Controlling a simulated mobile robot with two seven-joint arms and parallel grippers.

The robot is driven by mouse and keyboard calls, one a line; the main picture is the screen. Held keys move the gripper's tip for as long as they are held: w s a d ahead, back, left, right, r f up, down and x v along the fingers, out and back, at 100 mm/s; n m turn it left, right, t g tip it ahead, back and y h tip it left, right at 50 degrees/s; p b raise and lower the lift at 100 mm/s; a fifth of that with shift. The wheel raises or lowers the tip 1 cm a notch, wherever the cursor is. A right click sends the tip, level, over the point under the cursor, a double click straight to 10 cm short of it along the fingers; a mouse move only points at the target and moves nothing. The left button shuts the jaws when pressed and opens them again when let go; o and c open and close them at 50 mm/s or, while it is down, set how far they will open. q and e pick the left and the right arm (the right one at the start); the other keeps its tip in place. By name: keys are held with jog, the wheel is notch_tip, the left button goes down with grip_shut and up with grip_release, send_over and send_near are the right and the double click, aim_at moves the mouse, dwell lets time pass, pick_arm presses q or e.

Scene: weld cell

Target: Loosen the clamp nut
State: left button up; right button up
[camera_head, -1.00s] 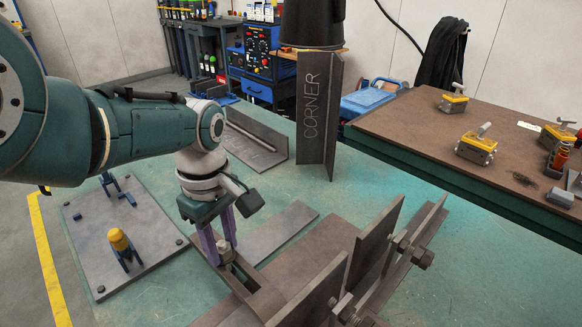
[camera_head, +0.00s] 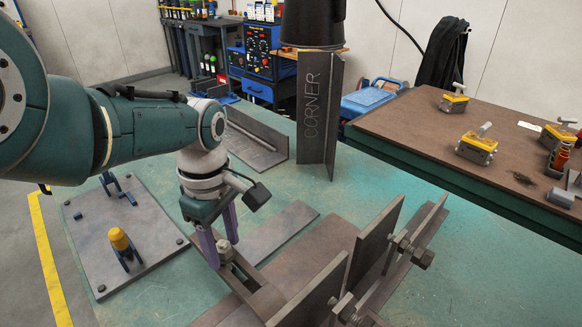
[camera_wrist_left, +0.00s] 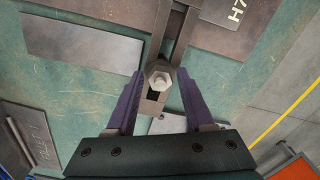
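The clamp nut (camera_head: 224,247) is a grey hex nut on a stud through a slotted steel clamp bar (camera_head: 262,298). It also shows in the left wrist view (camera_wrist_left: 160,79), near the bar's end. My left gripper (camera_head: 222,254) points down with its purple fingers on either side of the nut. In the left wrist view the fingers of this gripper (camera_wrist_left: 160,73) are spread, with narrow gaps to the nut. The far finger is partly hidden in the head view. My right gripper is in neither view.
Upright steel plates (camera_head: 376,240) with bolts stand close right of the clamp bar. An angle piece marked CORNER (camera_head: 318,115) stands upright behind, under a dark cylinder (camera_head: 313,22).

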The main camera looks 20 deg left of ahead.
aim_at(221, 243)
pick_arm(q)
jog(key=shift+o, duration=0.9)
notch_tip(221, 243, up, 10)
jog(key=p, duration=0.9)
jog(key=shift+s+a+f, duration=0.1)
jog(key=shift+f, duration=0.05)
